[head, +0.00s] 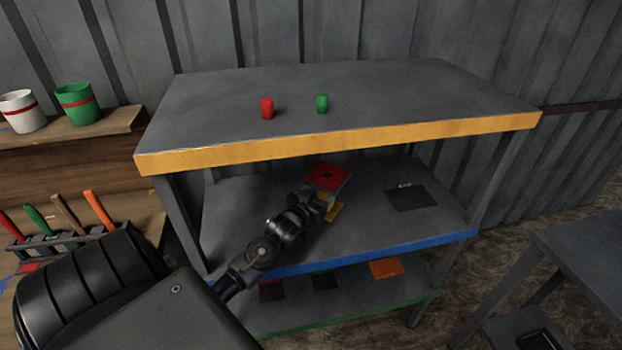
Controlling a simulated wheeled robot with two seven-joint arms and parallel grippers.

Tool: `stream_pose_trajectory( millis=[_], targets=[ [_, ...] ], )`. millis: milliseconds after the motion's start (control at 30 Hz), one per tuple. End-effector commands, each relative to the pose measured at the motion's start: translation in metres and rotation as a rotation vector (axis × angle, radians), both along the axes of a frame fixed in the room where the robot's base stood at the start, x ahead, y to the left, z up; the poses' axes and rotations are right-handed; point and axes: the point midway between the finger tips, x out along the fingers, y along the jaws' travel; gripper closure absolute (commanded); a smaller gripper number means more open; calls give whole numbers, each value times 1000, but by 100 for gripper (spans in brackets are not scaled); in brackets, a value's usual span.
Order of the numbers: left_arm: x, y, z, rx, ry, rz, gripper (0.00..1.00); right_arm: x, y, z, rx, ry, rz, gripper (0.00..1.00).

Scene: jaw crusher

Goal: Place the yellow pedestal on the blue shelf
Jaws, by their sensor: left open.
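The blue shelf (432,242) is the middle level of a grey rack, with a blue front edge. A block with a red top (326,175) and a grey side stands on this level, left of centre. A small yellow piece (335,211), probably part of the yellow pedestal, shows just below it, beside my gripper. My left gripper (326,203) is open and reaches over the blue shelf to the front of the block. The fingers partly cover the yellow piece, so its full shape and any contact are hidden. My right gripper is not in view.
The yellow-edged top shelf (400,100) hangs above my arm and carries a red piece (267,108) and a green piece (322,104). A dark square (411,198) lies on the blue shelf's right. The green-edged shelf (350,318) is below. Rack posts stand at both sides.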

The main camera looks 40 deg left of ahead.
Motion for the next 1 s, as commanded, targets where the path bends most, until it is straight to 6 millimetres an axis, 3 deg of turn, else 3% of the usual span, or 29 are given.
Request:
stream_pose_trajectory(
  millis=[300,500,1000],
  targets=[
    [-67,-13,-2,-1,1,-1,38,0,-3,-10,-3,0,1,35],
    [-93,-17,-1,-1,1,0,38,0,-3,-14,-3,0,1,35],
    [-101,-18,0,0,0,0,38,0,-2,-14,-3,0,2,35]
  ],
)
